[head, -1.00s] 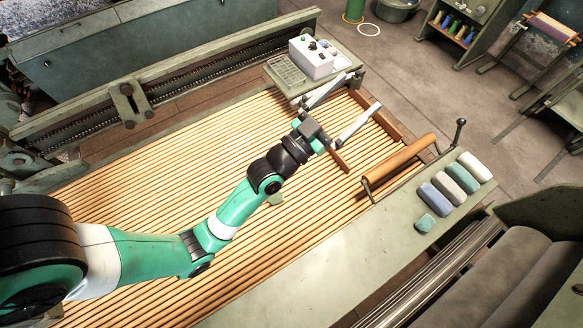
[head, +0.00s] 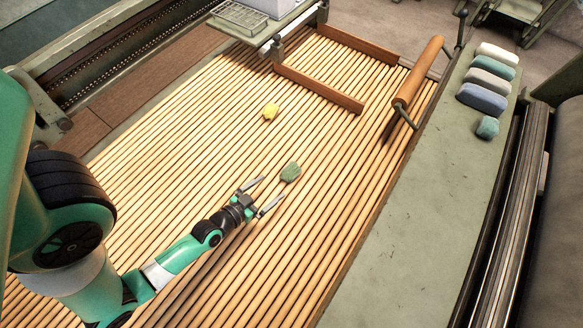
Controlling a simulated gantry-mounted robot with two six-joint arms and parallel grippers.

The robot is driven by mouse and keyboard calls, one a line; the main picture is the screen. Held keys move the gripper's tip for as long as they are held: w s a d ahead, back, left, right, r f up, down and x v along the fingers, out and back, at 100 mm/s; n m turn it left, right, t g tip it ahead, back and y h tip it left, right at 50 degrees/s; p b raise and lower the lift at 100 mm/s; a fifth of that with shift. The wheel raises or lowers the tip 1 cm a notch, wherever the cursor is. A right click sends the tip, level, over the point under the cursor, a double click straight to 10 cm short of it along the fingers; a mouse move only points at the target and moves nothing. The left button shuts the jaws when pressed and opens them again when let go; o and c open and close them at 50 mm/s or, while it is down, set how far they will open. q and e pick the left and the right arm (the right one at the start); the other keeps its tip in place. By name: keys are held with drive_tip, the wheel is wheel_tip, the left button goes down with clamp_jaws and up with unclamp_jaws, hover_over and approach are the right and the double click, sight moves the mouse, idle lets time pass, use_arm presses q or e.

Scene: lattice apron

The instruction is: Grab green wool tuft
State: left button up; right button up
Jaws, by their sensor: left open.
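A green wool tuft (head: 290,172) lies on the wooden slats (head: 330,210), near the middle of the head view. My left gripper (head: 272,188) is open and empty, low over the slats. Its two fingers point up and right toward the tuft, which sits just beyond the fingertips. I see no clear contact between them. My right gripper is not in view.
A yellow tuft (head: 270,112) lies on the slats farther back. A brown wooden frame (head: 318,88) and a wooden roller (head: 418,73) stand at the back right. Several coloured pads, one a small teal block (head: 487,127), rest on the green side ledge (head: 420,200).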

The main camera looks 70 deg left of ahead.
sight(286, 174)
use_arm(q)
drive_tip(key=shift+s+a, duration=0.1)
drive_tip(key=shift+a, duration=0.1)
drive_tip(key=shift+w+a, duration=0.25)
drive_tip(key=shift+w, duration=0.05)
drive_tip(key=x, duration=0.5)
drive_tip(key=shift+w+a+f, duration=0.1)
drive_tip(key=shift+w, duration=0.15)
drive_tip(key=shift+f, duration=0.3)
drive_tip(key=w+a+f+b, duration=0.1)
drive_tip(key=w+f+b, duration=0.1)
drive_tip(key=shift+a+b, duration=0.2)
drive_tip(key=shift+b, duration=0.2)
drive_tip(key=shift+w+a+f, duration=0.1)
drive_tip(key=shift+w+a, duration=0.15)
drive_tip(key=shift+w, duration=0.2)
drive_tip(key=shift+w+a, duration=0.3)
drive_tip(key=shift+w, duration=0.15)
drive_tip(key=shift+s+d, duration=0.1)
drive_tip(key=shift+c, duration=0.6)
drive_tip(key=c, duration=1.3)
wheel_tip(286, 174, up, 10)
drive_tip(key=p, duration=0.9)
drive_tip(key=shift+p, duration=0.3)
